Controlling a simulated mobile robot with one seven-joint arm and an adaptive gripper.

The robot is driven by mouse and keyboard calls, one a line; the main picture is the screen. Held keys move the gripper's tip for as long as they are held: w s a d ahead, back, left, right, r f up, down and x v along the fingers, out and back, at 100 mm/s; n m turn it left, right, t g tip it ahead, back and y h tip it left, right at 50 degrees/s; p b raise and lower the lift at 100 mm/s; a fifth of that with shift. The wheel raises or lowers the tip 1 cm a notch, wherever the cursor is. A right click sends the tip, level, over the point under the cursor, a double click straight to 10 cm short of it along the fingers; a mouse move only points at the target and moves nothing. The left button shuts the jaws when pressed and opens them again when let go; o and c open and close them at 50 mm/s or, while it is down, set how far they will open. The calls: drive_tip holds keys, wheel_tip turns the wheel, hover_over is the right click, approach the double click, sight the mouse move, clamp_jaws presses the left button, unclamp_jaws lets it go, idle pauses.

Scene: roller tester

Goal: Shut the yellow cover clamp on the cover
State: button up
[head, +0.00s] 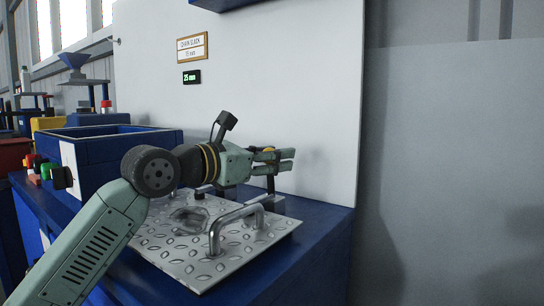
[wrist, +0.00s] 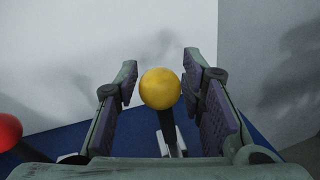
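The yellow cover clamp shows as a yellow ball knob (wrist: 160,88) on a dark lever in the wrist view. In the head view its base (head: 278,204) sits at the far right edge of the cover, a grey tread plate (head: 215,262) with a bent metal handle (head: 232,219). The lever stands roughly upright, with its knob mostly hidden by my gripper (head: 288,159). My gripper is open, its two fingers (wrist: 160,64) on either side of the knob. Narrow gaps show between knob and fingers.
A red ball knob (wrist: 8,131) is at the left of the wrist view. A blue open box (head: 120,139) stands left of the cover on the blue bench (head: 315,235). A white panel (head: 310,90) rises close behind. The right is clear.

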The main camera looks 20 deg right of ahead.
drive_tip(key=shift+o, duration=0.8)
drive_tip(key=shift+a, duration=0.1)
drive_tip(key=v, duration=1.2)
